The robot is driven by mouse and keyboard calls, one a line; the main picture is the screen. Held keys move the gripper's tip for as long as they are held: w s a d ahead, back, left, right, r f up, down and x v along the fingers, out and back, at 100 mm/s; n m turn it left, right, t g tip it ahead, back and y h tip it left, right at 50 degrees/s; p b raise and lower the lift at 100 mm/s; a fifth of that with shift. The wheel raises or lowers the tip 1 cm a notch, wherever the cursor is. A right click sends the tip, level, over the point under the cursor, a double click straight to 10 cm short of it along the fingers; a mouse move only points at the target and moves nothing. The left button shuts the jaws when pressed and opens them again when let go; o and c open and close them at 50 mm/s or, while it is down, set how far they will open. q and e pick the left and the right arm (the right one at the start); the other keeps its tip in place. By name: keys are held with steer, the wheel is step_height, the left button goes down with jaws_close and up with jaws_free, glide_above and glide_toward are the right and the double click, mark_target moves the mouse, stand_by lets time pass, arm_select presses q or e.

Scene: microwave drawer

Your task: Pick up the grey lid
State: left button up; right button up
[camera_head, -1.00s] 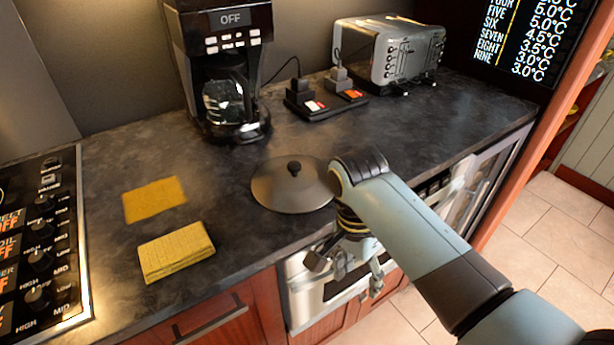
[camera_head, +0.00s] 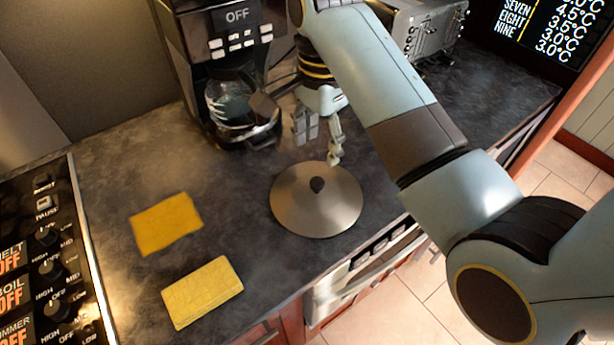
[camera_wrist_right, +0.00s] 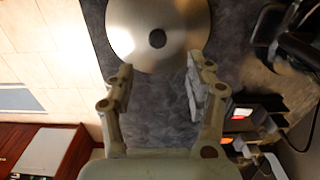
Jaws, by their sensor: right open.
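The grey lid (camera_head: 316,212) is a round metal disc with a dark knob in its middle, lying flat on the dark counter. It also shows at the top of the right wrist view (camera_wrist_right: 182,30), with its knob just beyond the fingertips. My right gripper (camera_head: 320,150) is above the counter, behind the lid in the head view. Its fingers are apart and empty, as the right wrist view (camera_wrist_right: 160,78) shows. The fingers do not touch the knob. My left gripper is not in view.
A coffee maker (camera_head: 230,60) stands behind, close to the right gripper. A toaster (camera_head: 425,30) is partly hidden by my right arm. A yellow cloth (camera_head: 166,223) and a yellow sponge (camera_head: 203,292) lie left of the lid. A stove panel (camera_head: 45,250) is at far left.

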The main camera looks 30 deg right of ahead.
glide_above(317, 182)
step_height(317, 182, down, 5)
steer(key=shift+d+r, duration=0.15)
steer(key=shift+f+p, duration=0.3)
step_height(317, 182, down, 4)
steer(key=shift+f+p, duration=0.25)
steer(key=shift+p, duration=0.3)
steer(key=shift+f, duration=0.2)
steer(key=c, duration=0.4)
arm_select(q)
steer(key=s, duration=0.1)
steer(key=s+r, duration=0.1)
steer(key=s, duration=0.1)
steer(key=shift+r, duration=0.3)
arm_select(e)
jaws_close()
